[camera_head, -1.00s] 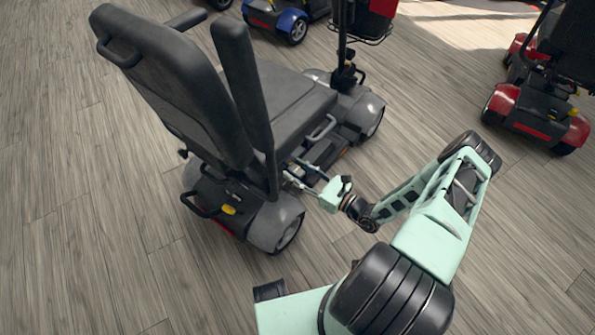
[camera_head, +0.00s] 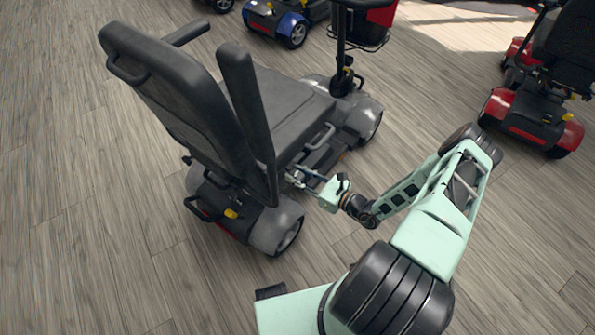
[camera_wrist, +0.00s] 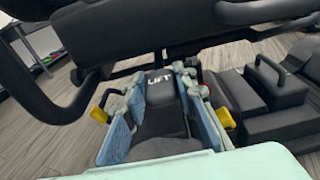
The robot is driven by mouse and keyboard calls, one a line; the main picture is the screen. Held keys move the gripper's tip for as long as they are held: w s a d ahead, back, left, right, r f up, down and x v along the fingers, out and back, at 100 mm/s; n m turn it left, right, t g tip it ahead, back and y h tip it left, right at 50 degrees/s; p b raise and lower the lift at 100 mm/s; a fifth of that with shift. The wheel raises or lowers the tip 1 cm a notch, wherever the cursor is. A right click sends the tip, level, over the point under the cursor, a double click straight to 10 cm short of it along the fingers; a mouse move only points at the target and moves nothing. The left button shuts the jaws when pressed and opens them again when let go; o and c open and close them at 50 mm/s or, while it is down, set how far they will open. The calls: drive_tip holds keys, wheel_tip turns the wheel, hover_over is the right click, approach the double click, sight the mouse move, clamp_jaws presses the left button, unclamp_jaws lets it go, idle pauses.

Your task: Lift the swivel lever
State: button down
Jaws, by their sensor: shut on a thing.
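The swivel lever (camera_wrist: 160,88) is a black tab with white "LIFT" lettering, under the seat. In the wrist view it lies between the two fingers of my gripper (camera_wrist: 158,76), which is shut on it. In the head view my gripper (camera_head: 301,176) reaches in from the right below the seat's side. The lever itself cannot be made out there. The grey scooter (camera_head: 277,228) carries the black seat (camera_head: 290,108), with a tall backrest (camera_head: 175,82) and an armrest (camera_head: 250,105) above my gripper.
The seat's underside and side bars crowd close around my gripper. A blue scooter (camera_head: 292,28) stands behind, and a red scooter (camera_head: 540,120) stands at the right. The wooden floor (camera_head: 90,250) is clear at the left and front.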

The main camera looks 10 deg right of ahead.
drive_tip(key=shift+w+r+g+h+p, duration=0.15)
drive_tip(key=shift+r+g+h+p, duration=0.6)
drive_tip(key=shift+p, duration=1.25)
drive_tip(key=shift+g+p, duration=0.25)
drive_tip(key=shift+p, duration=0.3)
drive_tip(key=shift+s+f, duration=0.2)
drive_tip(key=shift+s, duration=0.05)
drive_tip(key=c, duration=1.8)
unclamp_jaws()
drive_tip(key=shift+c, duration=0.2)
drive_tip(key=shift+o, duration=1.3)
drive_tip(key=shift+w+r, duration=0.1)
drive_tip(key=v, duration=1.2)
